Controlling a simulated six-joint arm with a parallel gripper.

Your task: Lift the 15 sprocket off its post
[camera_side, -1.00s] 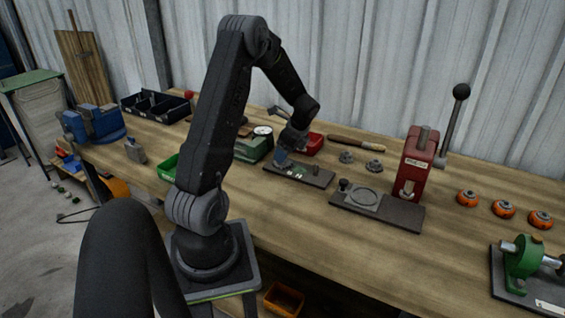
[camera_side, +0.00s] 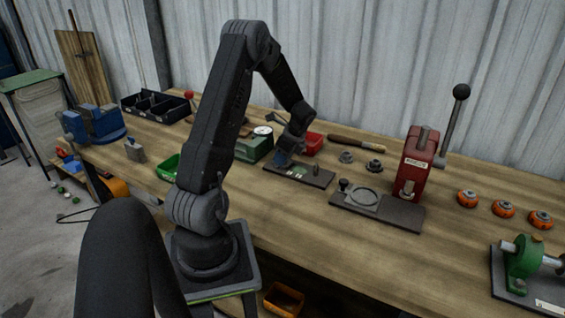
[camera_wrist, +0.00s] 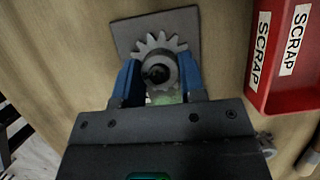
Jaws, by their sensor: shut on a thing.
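In the wrist view a grey toothed sprocket (camera_wrist: 160,43) with a round hub and a dark centre sits between the blue fingers of my gripper (camera_wrist: 159,78). My gripper is shut on its hub; no number is readable on the sprocket. In the side view my gripper (camera_side: 283,158) is low over the left end of a dark post plate (camera_side: 318,178), and the sprocket there is mostly hidden by it. I cannot tell whether it is still around its post. A grey plate (camera_wrist: 125,35) shows behind the sprocket in the wrist view.
A red scrap bin (camera_wrist: 266,108) is to the right in the wrist view. Two grey toothed parts (camera_side: 374,166) lie on the bench right of the plate. A red press (camera_side: 415,165) stands farther right. A green box with a dial (camera_side: 255,146) is close on the left.

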